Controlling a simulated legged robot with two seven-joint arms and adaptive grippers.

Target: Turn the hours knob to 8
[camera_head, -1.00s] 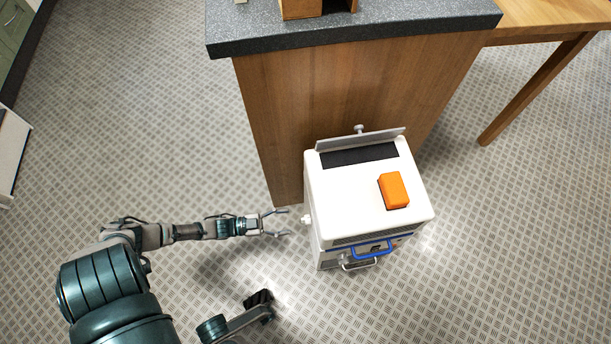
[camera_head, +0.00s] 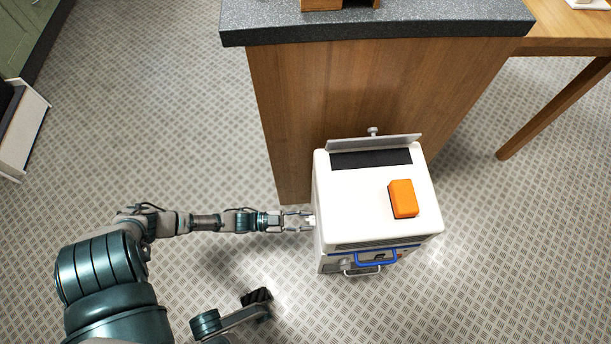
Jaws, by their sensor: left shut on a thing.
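A white box-shaped appliance (camera_head: 360,205) stands on the floor against the wooden end of the counter. A small white knob (camera_head: 311,221) sticks out of its left side, mostly hidden between my fingers. My left gripper (camera_head: 308,221) reaches in from the left and is shut on this knob, its fingertips close to the appliance's side. Any numbers or marks around the knob are hidden from this angle, so its setting cannot be read. My right gripper is not in view.
An orange block (camera_head: 403,199) lies on the appliance's top. A blue handle (camera_head: 376,258) sits on its front. The dark countertop (camera_head: 370,22) overhangs behind it, and a wooden table leg (camera_head: 550,112) stands to the right.

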